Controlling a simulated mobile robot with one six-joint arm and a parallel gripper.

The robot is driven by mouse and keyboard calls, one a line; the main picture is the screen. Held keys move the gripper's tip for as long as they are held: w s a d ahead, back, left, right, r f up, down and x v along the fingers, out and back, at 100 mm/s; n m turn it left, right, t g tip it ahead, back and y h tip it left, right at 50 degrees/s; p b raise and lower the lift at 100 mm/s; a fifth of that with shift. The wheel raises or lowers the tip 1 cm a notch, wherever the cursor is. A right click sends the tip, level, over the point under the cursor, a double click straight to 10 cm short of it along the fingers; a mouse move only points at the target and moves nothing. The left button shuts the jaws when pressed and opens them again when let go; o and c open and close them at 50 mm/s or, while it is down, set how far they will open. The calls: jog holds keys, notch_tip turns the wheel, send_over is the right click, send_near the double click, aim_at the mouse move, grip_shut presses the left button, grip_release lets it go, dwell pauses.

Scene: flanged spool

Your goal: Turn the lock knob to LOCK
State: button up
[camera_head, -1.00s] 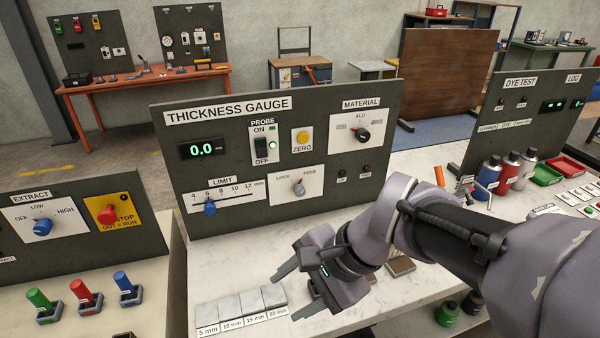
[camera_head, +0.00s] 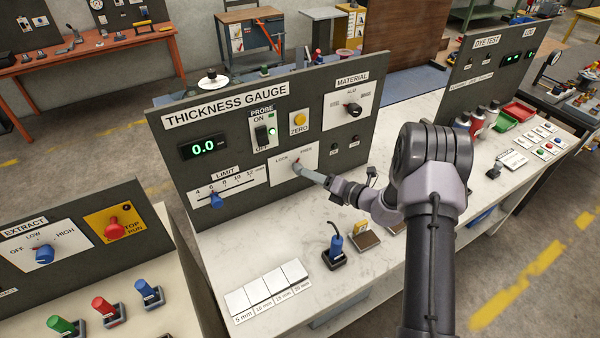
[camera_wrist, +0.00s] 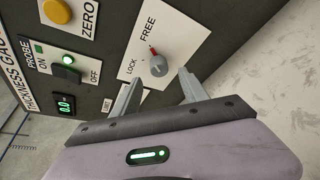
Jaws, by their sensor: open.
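The grey lock knob (camera_wrist: 157,66) sits on a white plate marked LOCK and FREE on the dark thickness gauge panel. In the wrist view its red pointer points toward FREE. My gripper (camera_wrist: 160,78) is open, with one fingertip to each side below the knob, and the knob shows just beyond the gap between them. I see no contact. In the head view my gripper (camera_head: 306,172) reaches the lock plate (camera_head: 283,182) from the right and covers most of the knob.
The LIMIT slider (camera_head: 217,200) is left of the lock plate, and the PROBE switch (camera_head: 262,135) and yellow ZERO button (camera_head: 300,119) are above it. A blue-handled tool (camera_head: 336,246) in a stand and several step blocks (camera_head: 275,284) lie on the bench below.

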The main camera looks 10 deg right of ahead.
aim_at(298, 168)
jog(key=x, duration=0.6)
jog(key=shift+w+a+b, duration=0.15)
jog(key=shift+w+b, duration=0.15)
jog(key=shift+b, duration=0.05)
jog(key=shift+c, duration=0.2)
grip_shut()
